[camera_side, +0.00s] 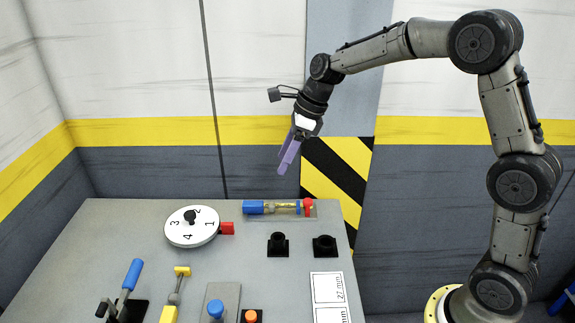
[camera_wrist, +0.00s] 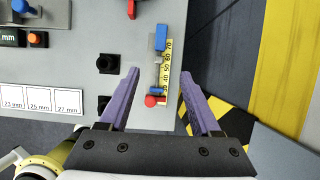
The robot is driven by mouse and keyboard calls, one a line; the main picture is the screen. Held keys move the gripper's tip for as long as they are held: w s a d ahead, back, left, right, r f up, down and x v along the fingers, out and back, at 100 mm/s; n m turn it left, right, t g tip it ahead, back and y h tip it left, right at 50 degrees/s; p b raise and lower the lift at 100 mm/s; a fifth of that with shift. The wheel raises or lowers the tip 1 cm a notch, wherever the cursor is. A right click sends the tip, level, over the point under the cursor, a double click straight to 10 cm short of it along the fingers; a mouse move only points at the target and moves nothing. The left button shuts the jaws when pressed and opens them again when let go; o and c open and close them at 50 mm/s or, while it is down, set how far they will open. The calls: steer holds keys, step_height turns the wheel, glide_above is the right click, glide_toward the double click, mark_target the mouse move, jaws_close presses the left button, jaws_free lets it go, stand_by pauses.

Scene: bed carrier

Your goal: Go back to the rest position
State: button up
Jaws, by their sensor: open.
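My gripper (camera_side: 288,158) has purple fingers and hangs high above the back right part of the grey table (camera_side: 120,235) in the side view. In the wrist view my gripper (camera_wrist: 160,82) shows its two fingers spread apart with nothing between them. It is open and touches nothing. Below it lies a slider device (camera_side: 281,208) with a blue end, a brass-coloured middle and a red knob. This device also shows in the wrist view (camera_wrist: 158,70), beside a yellow scale.
A white numbered dial (camera_side: 191,227) with a red pointer (camera_side: 226,228) sits on the table. Two black sockets (camera_side: 278,245) (camera_side: 324,246) stand near the right edge. A blue-handled lever (camera_side: 132,275) and a yellow-handled part (camera_side: 180,273) are at the front left. Walls stand behind.

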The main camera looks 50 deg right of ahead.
steer(key=s+a+r+n+t+h, duration=0.1)
steer(key=s+a+r+n+t, duration=0.15)
steer(key=s+r+n, duration=0.75)
steer(key=s+d+f+n+h, duration=0.1)
steer(key=s+d+f+n, duration=0.1)
steer(key=s+n, duration=0.6)
steer(key=s+d+f+n+h, duration=0.1)
steer(key=s+d+f+n, duration=0.1)
steer(key=s+n, duration=0.7)
steer(key=s+f, duration=0.1)
steer(key=s, duration=0.3)
steer(key=shift+s, duration=0.4)
